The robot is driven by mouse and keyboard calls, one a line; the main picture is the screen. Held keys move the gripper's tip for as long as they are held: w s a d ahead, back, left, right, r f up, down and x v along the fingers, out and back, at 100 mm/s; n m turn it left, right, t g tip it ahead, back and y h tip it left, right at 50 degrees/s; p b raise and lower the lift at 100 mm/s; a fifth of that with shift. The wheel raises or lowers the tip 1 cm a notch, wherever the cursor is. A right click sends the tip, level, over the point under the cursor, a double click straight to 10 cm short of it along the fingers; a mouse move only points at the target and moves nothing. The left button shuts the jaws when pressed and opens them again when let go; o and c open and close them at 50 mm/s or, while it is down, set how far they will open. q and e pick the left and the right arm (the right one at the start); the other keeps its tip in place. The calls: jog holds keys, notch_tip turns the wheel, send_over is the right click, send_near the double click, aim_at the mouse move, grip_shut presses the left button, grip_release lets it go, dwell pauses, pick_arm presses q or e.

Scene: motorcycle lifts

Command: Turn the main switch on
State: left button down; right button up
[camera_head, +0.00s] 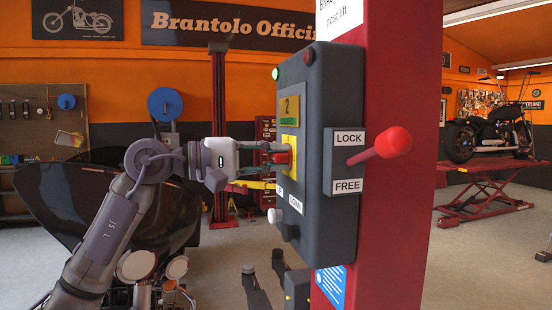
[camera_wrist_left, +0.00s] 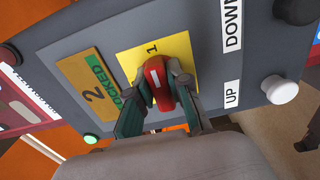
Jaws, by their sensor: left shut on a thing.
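The main switch is a red knob (camera_wrist_left: 157,84) with a white mark, on a yellow plate (camera_wrist_left: 152,52) labelled 1. The plate sits on the front of the grey control box (camera_head: 321,105), fixed to the red lift post (camera_head: 397,210). My left gripper (camera_head: 283,155) reaches in from the left at the plate. In the left wrist view its two fingers (camera_wrist_left: 160,92) are closed on the sides of the red knob. The fingers partly hide the knob. My right gripper is not in view.
Beside the switch is a plate (camera_wrist_left: 90,84) labelled 2, LOCKED. A green lamp (camera_head: 275,73) and red button (camera_head: 308,57) are above; UP/DOWN buttons are below. A red-ball lever (camera_head: 392,142) sticks out at right. A dark motorcycle (camera_head: 100,205) stands behind my left arm.

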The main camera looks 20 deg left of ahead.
pick_arm(q)
jog(key=shift+f, duration=0.1)
jog(key=c, duration=1.1)
grip_release()
jog(key=v, duration=1.2)
